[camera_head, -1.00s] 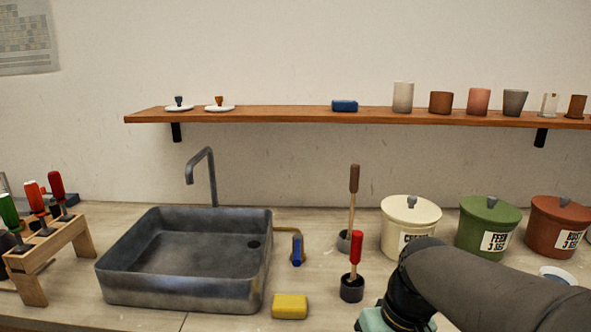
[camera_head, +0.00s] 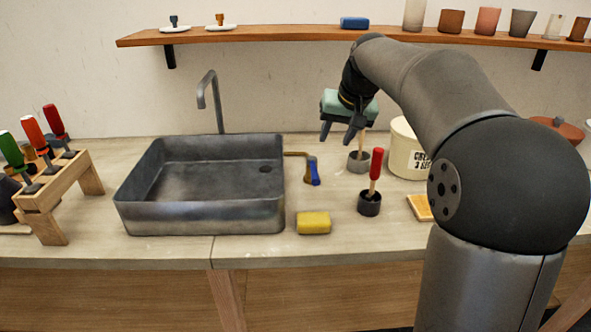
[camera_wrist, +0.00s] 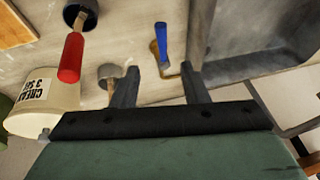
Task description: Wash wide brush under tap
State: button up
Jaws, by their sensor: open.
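My gripper (camera_head: 338,140) is open and points down over the counter, right of the sink. In the wrist view its two fingers (camera_wrist: 160,72) are apart with nothing between them. Just behind and right of it in the head view, a brown-handled tool (camera_head: 362,139) stands in a grey cup (camera_head: 358,162), its handle partly hidden by my gripper. A red-handled tool (camera_head: 376,165) stands in a dark cup (camera_head: 369,204) nearer the front. Bristles are hidden, so I cannot tell which brush is wide. The grey tap (camera_head: 212,98) arches over the grey sink (camera_head: 200,215); no water shows.
A blue-handled piece on a brass pipe (camera_head: 312,172) is beside the sink. A yellow block (camera_head: 313,223) lies in front. A wooden rack (camera_head: 60,190) with coloured handles stands left. A cream canister (camera_head: 407,155) stands near my arm, below the wooden shelf (camera_head: 270,34).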

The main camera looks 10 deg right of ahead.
jog(key=w, duration=0.1)
send_near(316, 174)
jog(key=x, duration=0.8)
jog(key=shift+w+f, duration=0.2)
jog(key=shift+f, duration=0.05)
